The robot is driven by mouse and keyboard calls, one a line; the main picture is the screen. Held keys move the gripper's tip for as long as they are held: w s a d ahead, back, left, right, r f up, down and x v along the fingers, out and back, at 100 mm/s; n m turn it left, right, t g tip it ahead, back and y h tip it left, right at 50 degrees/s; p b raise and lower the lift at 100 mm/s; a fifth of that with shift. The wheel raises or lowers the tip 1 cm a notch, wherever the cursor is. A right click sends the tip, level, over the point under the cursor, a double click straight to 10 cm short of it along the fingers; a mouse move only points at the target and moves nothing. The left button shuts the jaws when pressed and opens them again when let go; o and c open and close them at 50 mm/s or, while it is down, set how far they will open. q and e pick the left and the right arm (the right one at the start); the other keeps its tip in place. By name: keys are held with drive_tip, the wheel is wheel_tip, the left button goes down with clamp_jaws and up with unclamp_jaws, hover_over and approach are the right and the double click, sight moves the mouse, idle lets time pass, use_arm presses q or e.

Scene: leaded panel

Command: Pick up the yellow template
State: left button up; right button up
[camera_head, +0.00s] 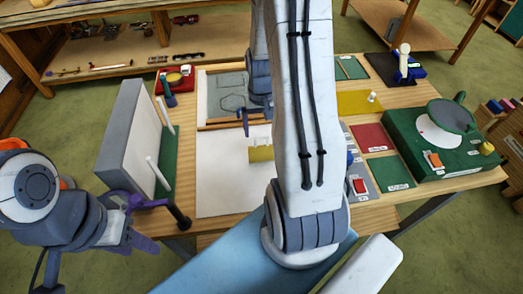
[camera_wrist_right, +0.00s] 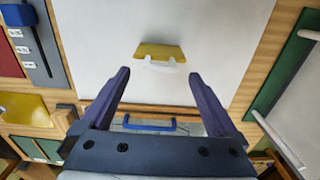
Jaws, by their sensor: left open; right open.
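The yellow template (camera_wrist_right: 160,50) is a small flat yellow piece with a white handle, lying on the white sheet in the right wrist view. In the head view the template (camera_head: 260,153) lies on the white board, partly hidden by my right arm. My right gripper (camera_wrist_right: 158,74) is open and empty; the template shows ahead of its fingertips, between their lines. In the head view the right gripper (camera_head: 244,121) is mostly hidden behind my arm. My left gripper (camera_head: 148,222) is open at the left, beside the table's front left corner, away from the template.
A wooden bar and a blue handle (camera_wrist_right: 150,124) show near my right fingers. A grey upright panel (camera_head: 125,132) on a green base stands at the left. A green machine (camera_head: 435,140) stands at the right. Red and green mats (camera_head: 372,138) lie right of my arm.

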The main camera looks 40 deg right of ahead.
sight(262, 137)
wheel_tip(262, 137, down, 4)
drive_tip(key=shift+s+p, duration=0.1)
drive_tip(key=shift+p, duration=0.8)
drive_tip(key=shift+f, duration=0.4)
clamp_jaws()
drive_tip(key=shift+r, duration=0.1)
